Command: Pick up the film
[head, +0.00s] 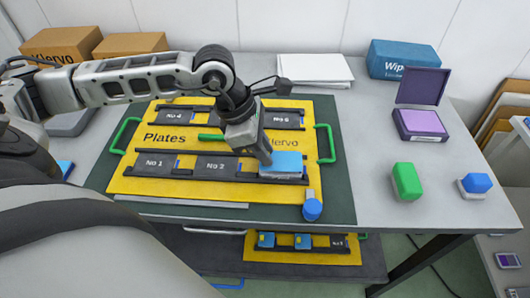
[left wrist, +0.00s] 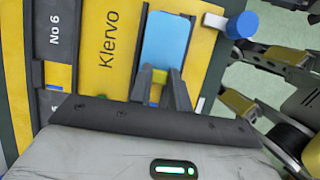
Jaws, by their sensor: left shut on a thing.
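The light blue film (head: 287,160) lies over the plate in the right slot of the front row on the yellow tray (head: 125,184). My left gripper (head: 264,157) reaches down to the film's left end and is shut on it there. In the left wrist view the film (left wrist: 167,38) lies flat just beyond the two dark fingertips (left wrist: 158,84). A small yellow-green patch shows between the fingers; I cannot tell if it is a tab or the tray behind. The film does not look lifted. My right gripper is not in view.
Plates marked No 1 (head: 155,162) and No 2 (head: 215,166) sit beside the film. A green block (head: 407,181), a blue-topped block (head: 475,185) and an open purple box (head: 421,122) stand to the right.

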